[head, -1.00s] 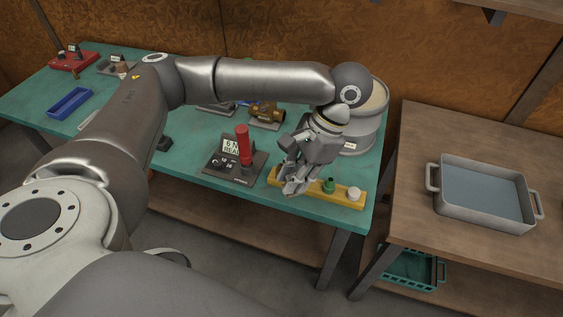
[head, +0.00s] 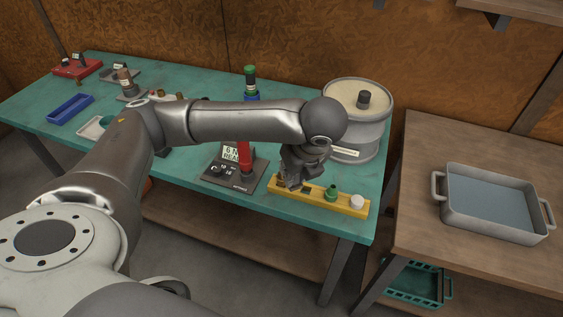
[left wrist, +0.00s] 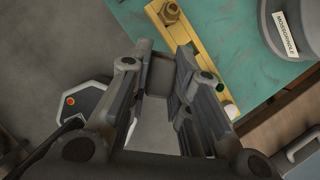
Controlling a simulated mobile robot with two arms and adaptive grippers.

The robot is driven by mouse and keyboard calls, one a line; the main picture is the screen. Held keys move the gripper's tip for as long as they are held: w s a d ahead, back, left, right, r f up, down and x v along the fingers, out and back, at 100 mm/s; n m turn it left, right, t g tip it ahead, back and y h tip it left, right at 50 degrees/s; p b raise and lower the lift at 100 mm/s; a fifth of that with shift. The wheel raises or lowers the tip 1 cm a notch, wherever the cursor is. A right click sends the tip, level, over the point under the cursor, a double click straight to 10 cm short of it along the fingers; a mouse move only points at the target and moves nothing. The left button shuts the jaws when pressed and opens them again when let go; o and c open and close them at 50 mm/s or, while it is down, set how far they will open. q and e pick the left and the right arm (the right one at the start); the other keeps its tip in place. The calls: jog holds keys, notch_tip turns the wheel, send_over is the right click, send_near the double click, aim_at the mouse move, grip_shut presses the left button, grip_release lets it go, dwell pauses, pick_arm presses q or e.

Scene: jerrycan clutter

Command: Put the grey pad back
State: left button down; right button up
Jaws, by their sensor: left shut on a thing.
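My left gripper (head: 291,183) is over the left part of the yellow rack (head: 345,206), near the table's front edge. In the left wrist view its fingers (left wrist: 165,62) are shut on a small grey-brown block, which looks like the grey pad (left wrist: 158,79). The fingers hide part of the pad. The rack also shows in the left wrist view (left wrist: 190,38), with a brass nut (left wrist: 170,12) at one end. A green cap (head: 331,193) and a white cap (head: 356,201) sit on the rack's right part. I cannot tell whether the pad touches the rack. My right gripper is not in view.
A dark stand (head: 232,178) with a red-handled part is left of the rack. A large grey drum (head: 357,135) stands behind it. A blue tray (head: 71,106) lies far left. A grey pan (head: 493,228) is on the wooden table at right.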

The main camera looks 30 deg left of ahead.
pick_arm(q)
jog(key=m, duration=0.1)
jog(key=w+a+m, duration=0.1)
jog(key=shift+a+f+m+t+h, duration=0.2)
jog(key=shift+m+t+h, duration=0.1)
jog(key=shift+m+t, duration=0.1)
jog(key=w+a+f+m, duration=0.2)
jog(key=w+a, duration=0.1)
jog(key=w, duration=0.1)
jog(key=w+a+f+m+h, duration=0.1)
jog(key=w+a+f+m, duration=0.1)
jog(key=w+a+f, duration=0.1)
jog(key=w+a+f+m+t+h, duration=0.1)
jog(key=w+a+f+m, duration=0.1)
jog(key=w+a, duration=0.3)
jog(key=shift+w+a+f, duration=0.15)
jog(key=shift+w+f, duration=0.25)
jog(key=shift+f, duration=0.05)
jog(key=shift+w+a+f, duration=0.2)
jog(key=shift+w+f, duration=0.1)
jog(key=shift+f, duration=0.3)
notch_tip(320, 180, down, 2)
jog(key=shift+f+p, duration=0.2)
jog(key=shift+p, duration=0.15)
jog(key=shift+f, duration=0.15)
jog(key=shift+f, duration=0.1)
